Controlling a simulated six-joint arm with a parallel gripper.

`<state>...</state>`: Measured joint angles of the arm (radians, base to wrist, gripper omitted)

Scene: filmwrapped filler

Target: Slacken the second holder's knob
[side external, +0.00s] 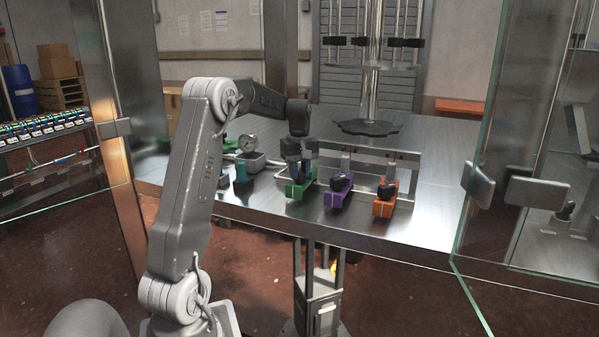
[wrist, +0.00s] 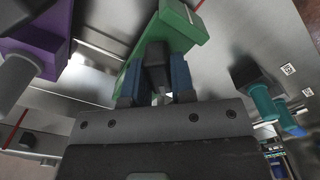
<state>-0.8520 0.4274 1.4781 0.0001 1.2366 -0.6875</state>
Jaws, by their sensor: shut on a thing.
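Three holders stand in a row on the steel table: a green one (side external: 297,191), a purple one (side external: 338,199) and an orange one (side external: 382,208). The purple and orange ones carry dark knobs in the side view. My gripper (side external: 298,168) is low over the green holder. In the wrist view, my gripper (wrist: 155,82) has its blue-grey fingers on either side of a dark knob (wrist: 156,55) on the green holder (wrist: 180,28), and is shut on it. The purple holder (wrist: 40,35) is at the left there. The fingers partly hide the knob.
Teal-topped items (side external: 241,170) stand left of the green holder, near a gauge on a grey block (side external: 248,150). A metal rail (side external: 380,152) runs behind the holders. A glass panel (side external: 490,130) is at right. The table (side external: 445,175) right of the orange holder is clear.

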